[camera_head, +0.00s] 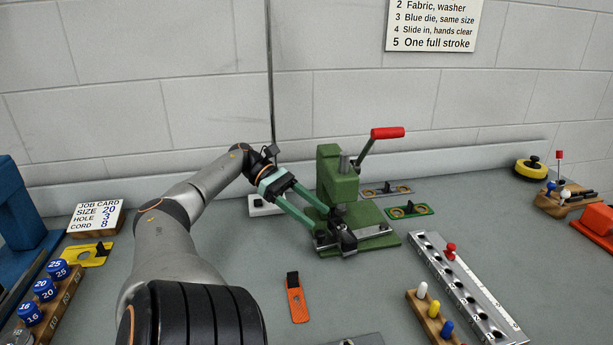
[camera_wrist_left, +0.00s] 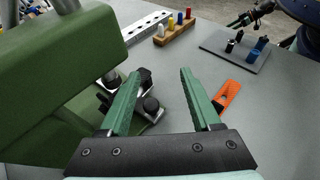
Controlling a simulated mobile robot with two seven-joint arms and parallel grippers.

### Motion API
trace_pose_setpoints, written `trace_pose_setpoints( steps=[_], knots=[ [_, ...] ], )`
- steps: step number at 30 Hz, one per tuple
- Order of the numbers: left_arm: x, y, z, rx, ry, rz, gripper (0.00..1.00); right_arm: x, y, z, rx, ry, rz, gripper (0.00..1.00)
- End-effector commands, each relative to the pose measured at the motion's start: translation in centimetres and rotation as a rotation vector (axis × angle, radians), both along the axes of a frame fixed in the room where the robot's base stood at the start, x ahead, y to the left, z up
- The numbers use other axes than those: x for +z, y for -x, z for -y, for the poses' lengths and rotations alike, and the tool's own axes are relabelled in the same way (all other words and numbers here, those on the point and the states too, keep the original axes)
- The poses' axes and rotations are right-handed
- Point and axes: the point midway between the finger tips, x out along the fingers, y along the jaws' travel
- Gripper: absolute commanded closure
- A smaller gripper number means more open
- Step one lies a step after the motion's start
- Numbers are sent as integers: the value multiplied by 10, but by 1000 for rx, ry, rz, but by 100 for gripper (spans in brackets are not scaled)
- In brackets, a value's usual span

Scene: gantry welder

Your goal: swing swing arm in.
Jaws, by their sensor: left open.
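A green press (camera_head: 338,185) with a red-handled lever (camera_head: 387,133) stands on the bench in the head view. The swing arm (camera_head: 343,238), a small metal piece with black knobs, sits low at the front of the press; it also shows in the left wrist view (camera_wrist_left: 150,106). My left gripper (camera_head: 321,226) is open, its fingertips close beside the swing arm. In the left wrist view the black knobs show between and under the open fingers (camera_wrist_left: 162,78); contact cannot be told. What looks like my right gripper (camera_wrist_left: 250,16) is small and dark at the top right of that view.
An orange tag (camera_head: 297,298) lies in front of the press. A metal rail with holes (camera_head: 465,285) and a peg block (camera_head: 433,318) lie to the right. A yellow plate (camera_head: 87,254) and a job card (camera_head: 96,217) are at left. The wall is close behind.

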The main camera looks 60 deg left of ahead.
Motion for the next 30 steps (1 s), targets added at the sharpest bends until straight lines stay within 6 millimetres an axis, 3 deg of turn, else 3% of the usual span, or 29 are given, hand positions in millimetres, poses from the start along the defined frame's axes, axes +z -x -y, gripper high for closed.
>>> trace_pose_setpoints(
  steps=[8, 30],
  knots=[
    [33, 14, 23, 1, -2, 2, 36, 7, 16, 14, -26, 16, -24, 36],
    [68, 53, 97, 2, -2, 1, 36, 8, 18, 18, -35, 19, -22, 36]
  ],
)
